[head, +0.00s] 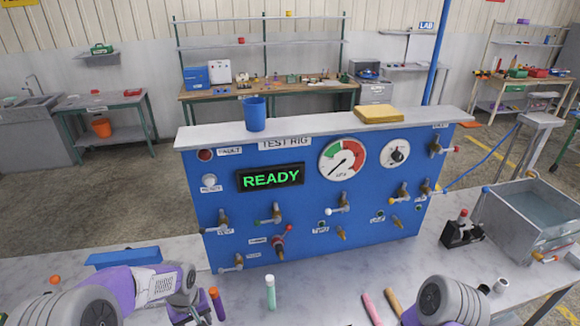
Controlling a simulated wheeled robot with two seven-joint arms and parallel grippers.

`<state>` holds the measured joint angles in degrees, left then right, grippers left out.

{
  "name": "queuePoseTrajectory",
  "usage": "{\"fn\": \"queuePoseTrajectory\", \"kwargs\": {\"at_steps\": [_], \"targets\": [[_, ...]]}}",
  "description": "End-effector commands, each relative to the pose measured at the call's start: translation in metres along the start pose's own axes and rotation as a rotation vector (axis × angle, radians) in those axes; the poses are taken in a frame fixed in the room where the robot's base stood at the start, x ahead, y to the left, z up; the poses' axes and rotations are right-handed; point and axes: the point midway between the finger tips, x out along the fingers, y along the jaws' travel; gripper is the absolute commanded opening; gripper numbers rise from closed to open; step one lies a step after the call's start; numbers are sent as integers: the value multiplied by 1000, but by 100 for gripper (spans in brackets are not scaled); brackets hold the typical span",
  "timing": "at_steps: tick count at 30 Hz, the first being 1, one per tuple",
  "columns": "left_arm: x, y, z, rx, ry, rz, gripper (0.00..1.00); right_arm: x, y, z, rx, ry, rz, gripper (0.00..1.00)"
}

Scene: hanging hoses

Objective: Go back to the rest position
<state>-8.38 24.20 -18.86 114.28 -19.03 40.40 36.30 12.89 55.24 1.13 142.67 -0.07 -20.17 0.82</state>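The blue test rig panel (310,215) stands on the grey bench in the head view. Its display reads READY. My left arm comes in from the lower left, and my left gripper (190,312) is low at the bottom edge, in front of the rig and apart from it. Its fingers are partly cut off, so I cannot tell if it is open or shut. A dark handle with an orange top (217,303) stands right beside it; I cannot tell whether they touch. Part of my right arm shows at the lower right; its gripper is out of view.
A blue cup (255,114) and a yellow cloth (379,113) rest on the rig's top. A metal water tank (530,218) stands at right.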

Motion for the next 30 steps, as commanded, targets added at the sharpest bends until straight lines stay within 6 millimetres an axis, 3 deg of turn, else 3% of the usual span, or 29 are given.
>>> {"fn": "queuePoseTrajectory", "kwargs": {"at_steps": [8, 14, 21, 25, 27, 30], "targets": [[71, 24, 41, 120, -58, 91, 59, 0, 0, 0, 0, 0, 0, 65], [124, 38, 88, 198, -95, 178, 59, 0, 0, 0, 0, 0, 0, 65], [184, 48, 179, 273, -129, 303, 59, 0, 0, 1, 0, -1, 0, 65], [199, 48, 226, 296, -128, 350, 59, 0, 0, 0, 0, -1, 0, 65], [225, 50, 216, 298, -110, 348, 59, 26, 9, -1, -1, 0, -1, 65], [250, 50, 215, 298, -109, 347, 59, 50, 19, -1, 0, -2, 0, 65]]}}
